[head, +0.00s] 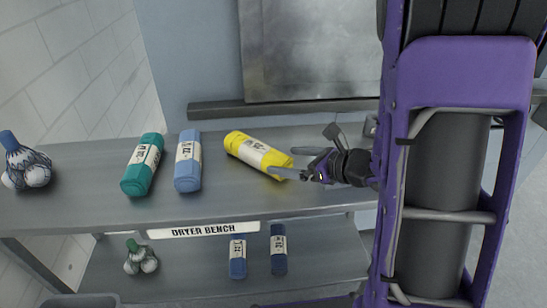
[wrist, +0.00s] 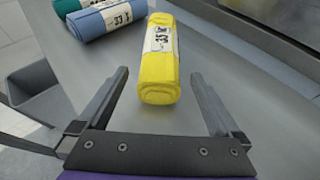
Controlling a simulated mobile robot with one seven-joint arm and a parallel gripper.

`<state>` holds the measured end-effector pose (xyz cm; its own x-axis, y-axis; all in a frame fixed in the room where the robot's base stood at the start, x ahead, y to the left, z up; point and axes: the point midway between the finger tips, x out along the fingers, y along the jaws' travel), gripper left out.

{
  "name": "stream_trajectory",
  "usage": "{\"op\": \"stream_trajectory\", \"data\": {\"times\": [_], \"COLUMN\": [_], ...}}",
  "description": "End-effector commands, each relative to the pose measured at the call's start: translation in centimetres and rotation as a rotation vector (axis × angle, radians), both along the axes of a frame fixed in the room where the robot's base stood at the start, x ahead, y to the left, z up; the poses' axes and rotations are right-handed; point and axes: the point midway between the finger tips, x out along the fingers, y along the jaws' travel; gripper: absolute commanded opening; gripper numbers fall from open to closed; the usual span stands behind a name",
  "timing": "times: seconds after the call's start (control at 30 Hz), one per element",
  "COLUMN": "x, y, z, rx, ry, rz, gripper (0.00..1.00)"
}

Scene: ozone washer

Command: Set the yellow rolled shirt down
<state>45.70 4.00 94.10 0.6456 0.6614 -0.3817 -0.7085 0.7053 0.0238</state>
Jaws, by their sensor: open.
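The yellow rolled shirt (head: 257,152) with a white label band lies on the upper shelf of the grey bench, right of the other rolls. It lies at a slant in the head view. In the wrist view the yellow rolled shirt (wrist: 159,70) lies ahead, between the lines of the two fingers. My gripper (head: 290,163) is at the right end of the roll. In the wrist view my gripper (wrist: 160,85) is open, with a finger on each side and a gap between each finger and the roll.
On the upper shelf (head: 225,206) are a teal roll (head: 142,165), a light blue roll (head: 187,161) and a tied bundle (head: 25,162). The lower shelf holds two blue rolls (head: 238,257) and another bundle (head: 140,258). A grey bin (wrist: 45,112) stands below the bench edge.

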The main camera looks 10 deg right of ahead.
Motion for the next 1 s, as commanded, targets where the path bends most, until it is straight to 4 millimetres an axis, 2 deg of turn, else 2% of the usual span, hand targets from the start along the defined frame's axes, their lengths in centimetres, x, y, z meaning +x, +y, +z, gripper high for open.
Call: {"op": "stream_trajectory", "data": {"times": [0.03, 0.2, 0.47, 0.87, 0.97, 1.0], "x": [-0.6, -2.3, -3.2, -2.9, -1.4, -0.2], "y": [-0.9, -2.5, -3.2, -3.2, -3.4, -3.5], "z": [0.5, 1.5, 1.9, 2.0, 3.1, 4.0], "rx": [0.001, 0.002, 0.002, 0.002, 0.009, 0.016], "ry": [-0.002, -0.001, 0.002, 0.001, -0.001, -0.001], "rz": [-0.006, -0.003, 0.0, -0.004, -0.036, -0.063], "gripper": [1.0, 1.0, 1.0, 1.0, 1.0, 1.0]}}
